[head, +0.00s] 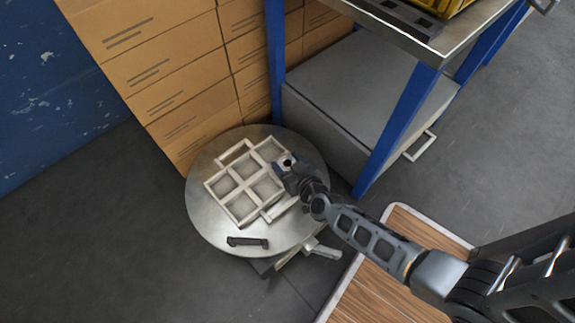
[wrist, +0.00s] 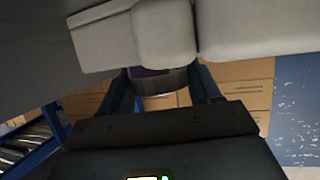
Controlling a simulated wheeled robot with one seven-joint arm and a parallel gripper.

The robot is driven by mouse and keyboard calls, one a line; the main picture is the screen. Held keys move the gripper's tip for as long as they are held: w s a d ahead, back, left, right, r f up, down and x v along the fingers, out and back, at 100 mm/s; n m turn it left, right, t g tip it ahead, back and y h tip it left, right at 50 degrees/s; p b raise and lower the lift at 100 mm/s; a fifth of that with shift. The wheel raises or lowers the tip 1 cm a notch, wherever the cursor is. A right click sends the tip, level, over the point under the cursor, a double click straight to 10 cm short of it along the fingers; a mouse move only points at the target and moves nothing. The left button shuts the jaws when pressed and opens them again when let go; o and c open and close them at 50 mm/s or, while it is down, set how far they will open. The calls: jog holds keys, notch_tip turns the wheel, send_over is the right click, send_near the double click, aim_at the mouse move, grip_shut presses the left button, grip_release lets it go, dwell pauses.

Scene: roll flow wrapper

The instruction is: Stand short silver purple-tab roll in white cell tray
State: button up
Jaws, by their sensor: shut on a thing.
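The white cell tray (head: 222,203) lies on a round metal turntable, its open square cells facing up. My gripper (head: 286,163) is at the tray's right side, over or beside a right-hand cell. In the wrist view my gripper (wrist: 165,88) is shut on a short silver roll (wrist: 165,84) with a dark purple patch (wrist: 148,72). Pale tray walls (wrist: 165,35) cover part of the roll in that view. In the head view the roll's round end (head: 288,160) shows between the fingers. I cannot tell whether its lower end touches the cell floor.
A small black bar-like object (head: 247,242) lies on the turntable's (head: 205,222) front edge. Stacked cardboard boxes (head: 165,85) stand behind. A blue-legged metal bench (head: 400,115) rises close to the right. The other visible cells look empty.

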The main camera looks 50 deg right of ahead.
jog(key=shift+r, duration=0.1)
jog(key=o, duration=1.1)
jog(key=shift+o, duration=0.2)
